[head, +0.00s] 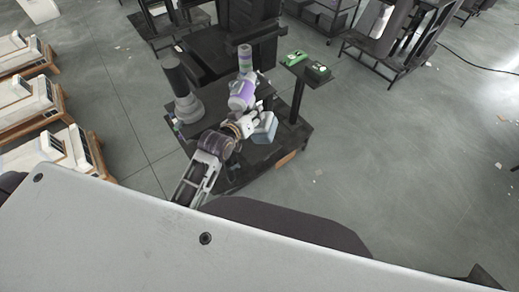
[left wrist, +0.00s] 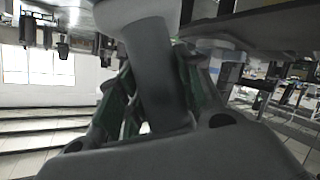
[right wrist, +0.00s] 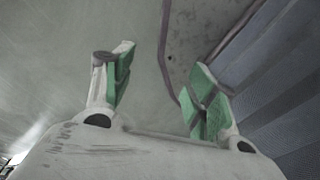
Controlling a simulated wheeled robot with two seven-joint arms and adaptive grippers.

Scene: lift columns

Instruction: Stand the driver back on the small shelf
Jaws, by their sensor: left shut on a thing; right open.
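My left gripper (head: 254,117) is shut on the driver, whose blue-grey block-like end (head: 265,128) shows beside the fingers in the head view. In the left wrist view, the driver's dark grey handle (left wrist: 158,85) stands tilted between the green-padded fingers, with a wider pale part at its top. The rest of the driver is hidden or too small to tell. The small shelf (head: 299,80) is a dark plate on a post, to the upper right of the gripper and apart from it. My right gripper (right wrist: 158,85) is open and empty in the right wrist view.
Two green-topped items (head: 292,57) (head: 318,72) sit on the small shelf. Open floor lies to the right.

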